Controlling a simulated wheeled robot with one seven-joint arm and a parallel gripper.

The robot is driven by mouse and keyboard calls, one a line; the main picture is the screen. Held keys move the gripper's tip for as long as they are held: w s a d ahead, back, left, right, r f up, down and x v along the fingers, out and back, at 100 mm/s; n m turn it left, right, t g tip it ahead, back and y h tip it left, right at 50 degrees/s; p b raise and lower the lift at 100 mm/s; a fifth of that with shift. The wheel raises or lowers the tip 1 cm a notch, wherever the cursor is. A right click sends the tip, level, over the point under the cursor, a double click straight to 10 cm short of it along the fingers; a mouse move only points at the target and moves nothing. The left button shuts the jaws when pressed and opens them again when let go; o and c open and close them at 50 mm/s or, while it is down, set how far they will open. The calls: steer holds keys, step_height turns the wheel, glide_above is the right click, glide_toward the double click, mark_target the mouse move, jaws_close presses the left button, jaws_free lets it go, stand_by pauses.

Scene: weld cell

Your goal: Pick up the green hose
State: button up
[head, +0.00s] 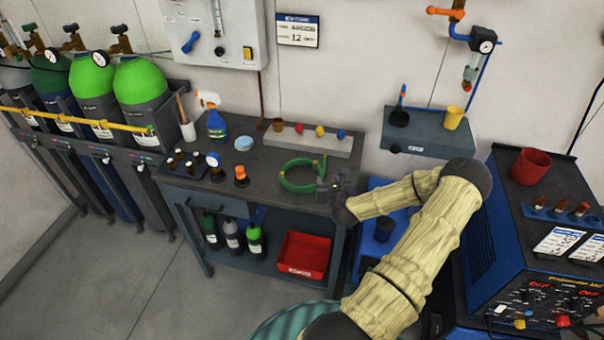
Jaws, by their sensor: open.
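The green hose (284,183) lies coiled in a loop on the dark top of the workbench (262,206), near its right part. My arm comes in from the lower right. My gripper (322,186) is open, low over the bench at the right side of the coil. It overlaps the coil's right edge in the picture. I cannot tell whether it touches the hose, and the part of the coil behind it is hidden.
A small orange-topped item (241,175) and dark bottles stand left of the hose. A pale strip (312,143) with colored knobs lies behind it. A spray bottle (215,122) stands at the back left. A blue welding machine (500,240) is at right.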

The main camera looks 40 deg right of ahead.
mark_target(322, 170)
steer(key=shift+p+x, duration=0.45)
steer(key=shift+x, duration=1.8)
steer(key=shift+w, duration=0.1)
steer(key=shift+w+d+p, duration=0.1)
steer(key=shift+w+p, duration=0.15)
steer(key=shift+p, duration=0.05)
steer(key=shift+p+x, duration=0.85)
steer(key=shift+x, duration=1.45)
steer(key=shift+f, duration=0.1)
steer(key=shift+c, duration=0.2)
jaws_close()
